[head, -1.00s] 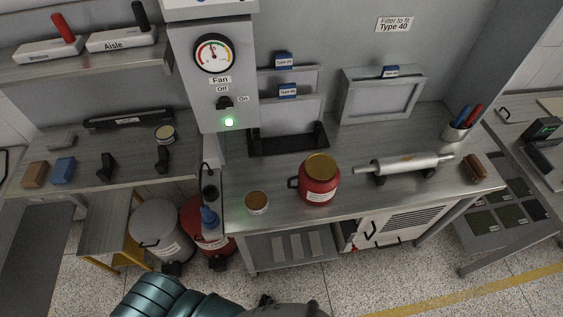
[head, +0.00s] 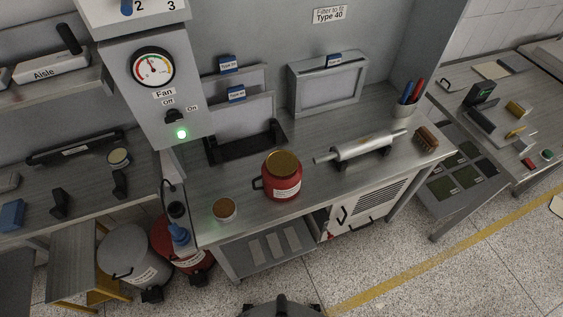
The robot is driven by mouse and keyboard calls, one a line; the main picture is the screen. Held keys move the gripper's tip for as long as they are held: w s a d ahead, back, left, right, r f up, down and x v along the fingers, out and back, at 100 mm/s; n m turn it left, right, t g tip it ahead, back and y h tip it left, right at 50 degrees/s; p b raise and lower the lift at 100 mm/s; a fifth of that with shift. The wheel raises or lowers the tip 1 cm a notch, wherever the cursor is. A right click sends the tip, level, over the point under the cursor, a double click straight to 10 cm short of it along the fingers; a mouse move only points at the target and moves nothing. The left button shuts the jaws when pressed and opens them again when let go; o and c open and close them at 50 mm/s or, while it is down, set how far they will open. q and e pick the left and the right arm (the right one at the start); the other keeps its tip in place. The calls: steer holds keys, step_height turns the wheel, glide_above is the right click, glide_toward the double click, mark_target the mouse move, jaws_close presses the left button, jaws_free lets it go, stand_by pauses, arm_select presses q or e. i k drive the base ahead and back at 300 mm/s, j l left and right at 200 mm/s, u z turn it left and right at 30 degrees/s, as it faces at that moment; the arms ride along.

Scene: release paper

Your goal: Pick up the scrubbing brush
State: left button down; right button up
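The scrubbing brush (head: 427,139) has a brown body and lies near the right end of the metal workbench (head: 316,187). It stands apart from the holder of pens and the roller beside it. Neither of my grippers can be made out in the head view. A dark part at the bottom edge looks like my own body.
Left of the brush are a metal roller (head: 362,146) on a black stand, a cup of red and blue pens (head: 405,102), a red jar (head: 282,181) and a small round tin (head: 224,209). Speckled floor (head: 400,280) is open in front. Another table (head: 500,90) stands right.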

mark_target(430, 143)
steer(key=z, duration=1.25)
